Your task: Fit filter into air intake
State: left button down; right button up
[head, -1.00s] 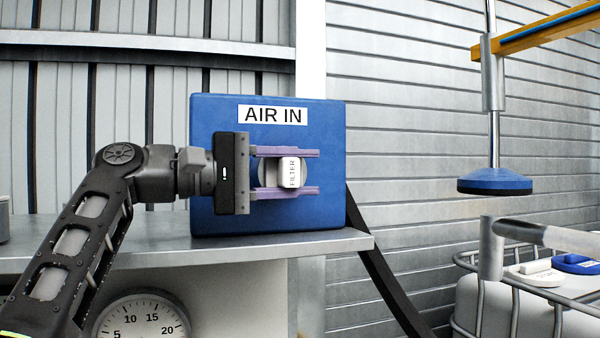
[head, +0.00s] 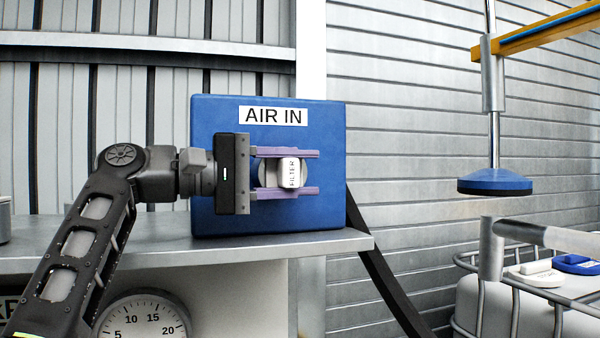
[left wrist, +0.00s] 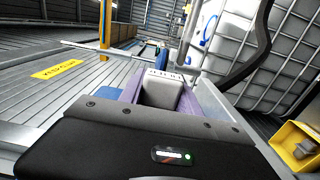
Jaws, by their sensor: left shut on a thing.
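The blue air intake box (head: 325,215) labelled "AIR IN" stands on a grey shelf in the head view. The white filter (head: 291,173), with "FILTER" written on it, is in front of a round grey part on the box's face. My left gripper (head: 287,172) has one purple finger above the filter and one below, and is shut on it. In the left wrist view the filter (left wrist: 163,92) shows as a pale block between the purple fingers. I cannot tell how deep the filter sits, as its back is hidden. My right gripper is not in view.
The grey shelf (head: 130,250) ends just right of the box, with a dark strap (head: 378,270) running down there. A dial (head: 142,318) is below the shelf. A blue disc (head: 495,183) on a rod hangs at right, above a caged white tank (head: 500,300).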

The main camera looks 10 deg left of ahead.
pick_arm(q)
jog(key=shift+w+a, duration=0.1)
jog(key=c, duration=0.8)
grip_release()
jog(key=shift+o, duration=0.3)
jog(key=shift+w, duration=0.1)
jog(key=o, duration=0.5)
jog(key=shift+c, duration=0.2)
jog(key=shift+v, duration=3.2)
jog(key=shift+s+a, duration=0.3)
